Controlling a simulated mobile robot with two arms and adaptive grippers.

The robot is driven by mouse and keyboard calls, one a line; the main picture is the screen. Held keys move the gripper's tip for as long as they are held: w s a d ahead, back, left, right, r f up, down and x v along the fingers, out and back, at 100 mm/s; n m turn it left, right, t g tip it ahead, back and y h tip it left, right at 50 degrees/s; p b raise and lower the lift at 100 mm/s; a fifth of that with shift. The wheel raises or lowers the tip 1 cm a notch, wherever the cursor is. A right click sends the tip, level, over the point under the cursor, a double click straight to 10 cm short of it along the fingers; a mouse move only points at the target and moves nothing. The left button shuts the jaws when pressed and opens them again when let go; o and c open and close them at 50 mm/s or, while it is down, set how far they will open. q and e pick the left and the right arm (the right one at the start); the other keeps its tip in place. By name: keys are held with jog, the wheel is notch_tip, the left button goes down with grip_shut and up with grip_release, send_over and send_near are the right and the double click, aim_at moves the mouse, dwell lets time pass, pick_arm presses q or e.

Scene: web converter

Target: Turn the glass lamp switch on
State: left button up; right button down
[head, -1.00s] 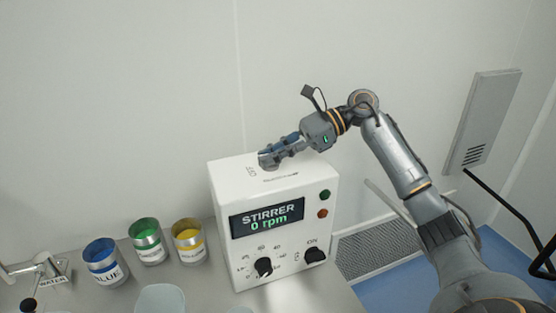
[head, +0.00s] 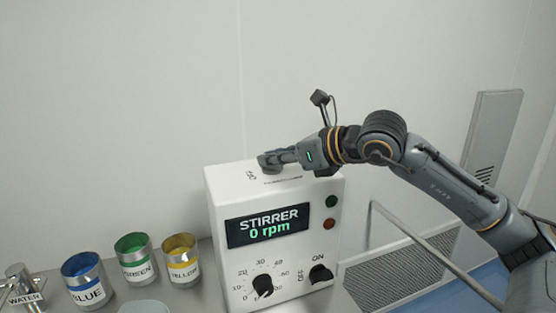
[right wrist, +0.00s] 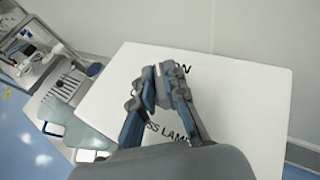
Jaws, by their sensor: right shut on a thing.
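The white stirrer box (head: 290,265) stands on the bench, and its display (head: 266,224) reads "STIRRER 0 rpm". My right gripper (head: 268,162) is over the box's top face. I cannot tell the switch's position. My left gripper is not in view.
Blue (head: 84,280), green (head: 137,258) and yellow (head: 181,258) labelled cups stand left of the box. A water tap (head: 22,285) is at the far left. The box front has a dial (head: 263,286) and an ON/OFF knob (head: 320,274).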

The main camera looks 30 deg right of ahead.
jog(key=m+h, duration=0.1)
jog(key=h, duration=0.1)
jog(key=m+h+p, duration=0.1)
jog(key=m, duration=0.1)
jog(key=shift+a+t+h, duration=0.35)
jog(key=shift+t+h, duration=0.05)
jog(key=shift+f+m+h, duration=0.1)
jog(key=shift+m+h, duration=1.6)
jog(key=shift+h, duration=0.1)
jog(key=shift+d+g, duration=0.15)
jog(key=shift+g, duration=0.15)
jog(key=c, duration=1.5)
grip_release()
jog(key=shift+w, duration=0.15)
jog(key=shift+o, duration=0.6)
jog(key=shift+w, duration=0.3)
